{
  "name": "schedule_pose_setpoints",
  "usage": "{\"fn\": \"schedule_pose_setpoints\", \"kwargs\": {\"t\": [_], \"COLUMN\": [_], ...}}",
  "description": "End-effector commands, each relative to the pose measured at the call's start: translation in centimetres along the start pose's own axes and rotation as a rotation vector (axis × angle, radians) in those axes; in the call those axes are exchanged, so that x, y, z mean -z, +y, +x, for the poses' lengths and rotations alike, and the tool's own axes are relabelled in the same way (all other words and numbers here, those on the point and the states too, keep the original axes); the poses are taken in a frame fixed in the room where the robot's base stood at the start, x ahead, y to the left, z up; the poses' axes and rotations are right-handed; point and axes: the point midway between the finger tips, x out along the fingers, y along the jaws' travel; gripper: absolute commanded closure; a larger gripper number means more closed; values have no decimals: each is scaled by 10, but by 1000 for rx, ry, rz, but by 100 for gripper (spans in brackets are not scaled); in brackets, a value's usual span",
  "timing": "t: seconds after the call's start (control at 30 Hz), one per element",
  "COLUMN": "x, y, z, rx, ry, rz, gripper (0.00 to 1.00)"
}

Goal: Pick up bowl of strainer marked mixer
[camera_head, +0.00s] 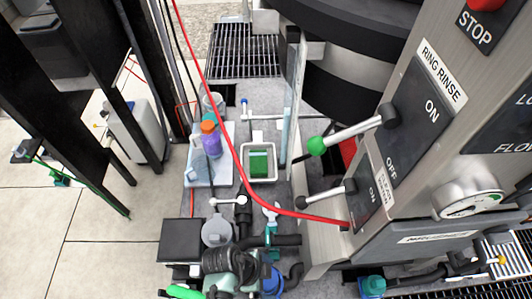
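No strainer bowl with a readable mixer mark can be made out. A grey rounded housing (216,231) stands among the pipework at the lower middle, beside a black box; I cannot tell whether it is a strainer. A small clear or grey pot (213,102) stands further back, also not clearly a strainer. A blue-green fitting (372,285) sits low at the right near a dark pipe. My gripper is not in view.
A red hose (236,160) crosses the middle. A white tub (259,174) with green contents and a pale tray (198,175) with bottles stand centrally. Pale floor (105,215) is open at left.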

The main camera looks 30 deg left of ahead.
Motion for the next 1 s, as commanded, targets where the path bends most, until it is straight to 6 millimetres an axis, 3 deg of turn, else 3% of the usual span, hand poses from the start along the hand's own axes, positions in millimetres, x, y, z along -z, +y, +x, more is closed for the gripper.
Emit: {"fn": "schedule_pose_setpoints", "kwargs": {"t": [0.17, 0.4, 0.87, 1.0], "x": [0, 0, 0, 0], "y": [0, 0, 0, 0], "z": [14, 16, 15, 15], "rx": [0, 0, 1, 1], "ry": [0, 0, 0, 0], "rz": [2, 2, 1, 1], "gripper": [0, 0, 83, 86]}}
